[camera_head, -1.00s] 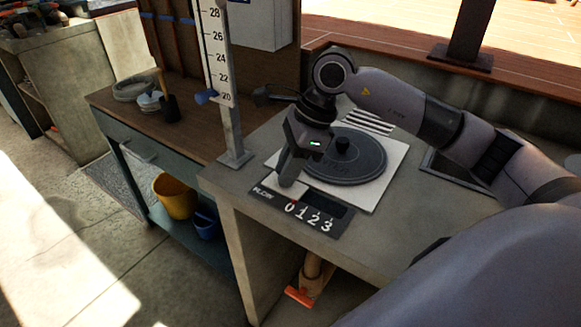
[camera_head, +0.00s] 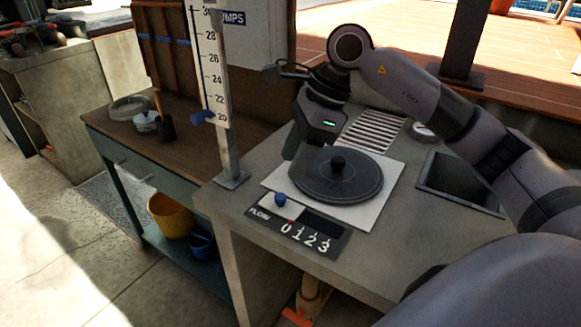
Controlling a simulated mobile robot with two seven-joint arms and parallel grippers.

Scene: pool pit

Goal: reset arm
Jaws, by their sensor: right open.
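My right arm comes in from the right, and my right gripper (camera_head: 296,150) hangs above the far left edge of the round dark disc (camera_head: 340,182) on the concrete counter. The gripper is open, with nothing seen between its fingers. The disc has a black knob at its middle and lies on a white square plate (camera_head: 378,205). In front of it is the flow panel (camera_head: 300,232), marked 0 to 3, with a small blue knob (camera_head: 280,199) at its left, clear of the gripper. My left gripper is not in view.
A post with a numbered scale (camera_head: 213,75) and a blue pointer stands left of the disc. A slatted grate (camera_head: 368,132) and a dark recess (camera_head: 452,182) lie behind and right. A wooden workbench (camera_head: 200,122) stands left, with a yellow bucket (camera_head: 170,216) below.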

